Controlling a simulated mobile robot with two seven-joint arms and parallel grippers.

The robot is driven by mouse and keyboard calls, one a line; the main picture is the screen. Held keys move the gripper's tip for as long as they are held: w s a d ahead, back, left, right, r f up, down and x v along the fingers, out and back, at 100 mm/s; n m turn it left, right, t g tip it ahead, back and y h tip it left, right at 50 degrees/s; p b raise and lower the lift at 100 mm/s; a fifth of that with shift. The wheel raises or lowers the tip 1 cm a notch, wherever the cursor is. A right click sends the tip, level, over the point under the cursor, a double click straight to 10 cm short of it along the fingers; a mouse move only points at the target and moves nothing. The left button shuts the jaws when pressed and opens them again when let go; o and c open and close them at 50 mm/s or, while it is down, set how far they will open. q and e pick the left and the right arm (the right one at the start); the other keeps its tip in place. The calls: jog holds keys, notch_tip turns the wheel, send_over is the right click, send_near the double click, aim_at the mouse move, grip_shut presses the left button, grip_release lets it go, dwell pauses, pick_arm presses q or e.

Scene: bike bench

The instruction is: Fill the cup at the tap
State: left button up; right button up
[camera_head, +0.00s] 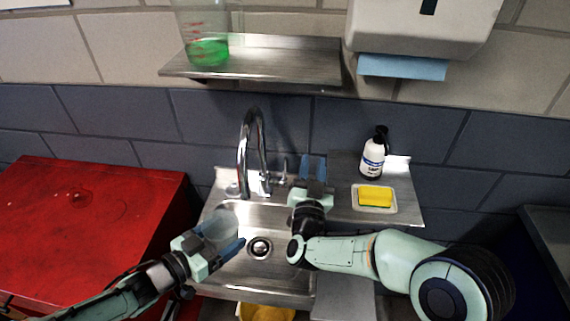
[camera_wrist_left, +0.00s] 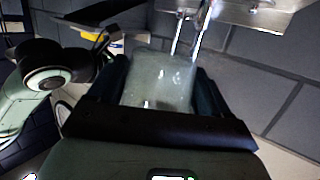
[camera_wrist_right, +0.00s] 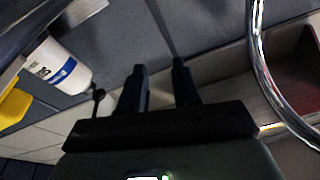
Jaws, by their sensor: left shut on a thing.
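A clear cup (camera_head: 220,226) is in my left gripper (camera_head: 224,236), over the left part of the steel sink (camera_head: 277,285). In the left wrist view the cup (camera_wrist_left: 160,80) sits between both fingers; I cannot tell whether it holds water. The chrome tap (camera_head: 243,160) arches up behind the cup, with its lever (camera_head: 285,172) to the right of the spout. I cannot make out running water. My right gripper (camera_head: 313,168) is just right of the lever, its fingers toward the wall. In the right wrist view the fingers are apart with nothing between them.
A white soap bottle (camera_head: 373,158) and a yellow sponge (camera_head: 375,197) in a dish stand on the right ledge. A shelf (camera_head: 270,62) above holds a beaker of green liquid (camera_head: 208,50). A red cabinet (camera_head: 90,215) stands left of the sink.

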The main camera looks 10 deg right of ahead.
aim_at(285, 165)
jog(key=a+f+n+g+y, duration=0.2)
jog(key=a+f+n+y, duration=0.2)
jog(key=a+f, duration=0.3)
jog(key=w, duration=0.3)
jog(key=w+d+f, duration=0.1)
jog(key=w, duration=0.3)
jog(key=w+d, duration=0.1)
jog(key=w, duration=0.3)
jog(key=shift+d+f, duration=0.2)
grip_shut()
